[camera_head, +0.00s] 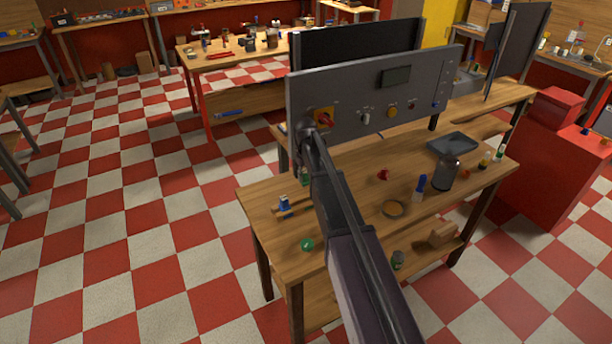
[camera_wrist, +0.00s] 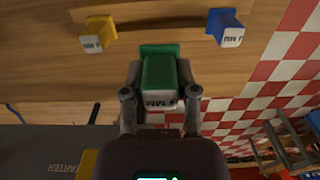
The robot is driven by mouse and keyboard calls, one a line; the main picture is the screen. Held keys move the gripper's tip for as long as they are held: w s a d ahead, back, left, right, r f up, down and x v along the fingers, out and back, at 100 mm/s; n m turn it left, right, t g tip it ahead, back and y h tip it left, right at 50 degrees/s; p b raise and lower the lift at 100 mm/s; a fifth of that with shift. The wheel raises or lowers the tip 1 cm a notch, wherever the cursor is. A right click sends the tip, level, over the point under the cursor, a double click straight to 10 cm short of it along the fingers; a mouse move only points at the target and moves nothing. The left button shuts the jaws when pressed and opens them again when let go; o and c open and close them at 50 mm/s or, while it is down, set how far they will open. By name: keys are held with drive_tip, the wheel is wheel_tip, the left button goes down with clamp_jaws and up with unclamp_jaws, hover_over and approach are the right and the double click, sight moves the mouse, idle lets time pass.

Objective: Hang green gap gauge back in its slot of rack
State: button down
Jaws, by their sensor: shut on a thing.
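My gripper (camera_wrist: 160,94) is shut on the green gap gauge (camera_wrist: 160,72), a green block with a pale lettered end, in the wrist view. The wooden rack (camera_wrist: 165,12) runs along the top of that view. A yellow gauge (camera_wrist: 97,34) and a blue gauge (camera_wrist: 225,28) are at the rack, left and right of the green one. The green gauge appears apart from the rack bar, but its exact depth is unclear. In the head view, the rack with a blue gauge (camera_head: 284,203) is on the near left of the workbench, and my arm hides my gripper.
A grey control panel (camera_head: 375,93) stands upright on the workbench (camera_head: 345,170); its edge shows lower left in the wrist view (camera_wrist: 45,150). A green round item (camera_head: 306,244), a red knob (camera_head: 383,174), a dark canister (camera_head: 446,173) and a tray (camera_head: 453,144) are on the bench.

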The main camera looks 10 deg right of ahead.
drive_tip(key=shift+s+f+b, duration=0.1)
drive_tip(key=shift+f+b, duration=2.75)
drive_tip(key=shift+f, duration=0.2)
drive_tip(key=shift+a+f+b, duration=0.1)
drive_tip(key=shift+f+b, duration=1.3)
idle(1.0)
idle(0.5)
drive_tip(key=shift+c, duration=1.5)
unclamp_jaws()
drive_tip(key=shift+r, duration=0.2)
wheel_tip(320, 180, up, 9)
drive_tip(key=p, duration=0.9)
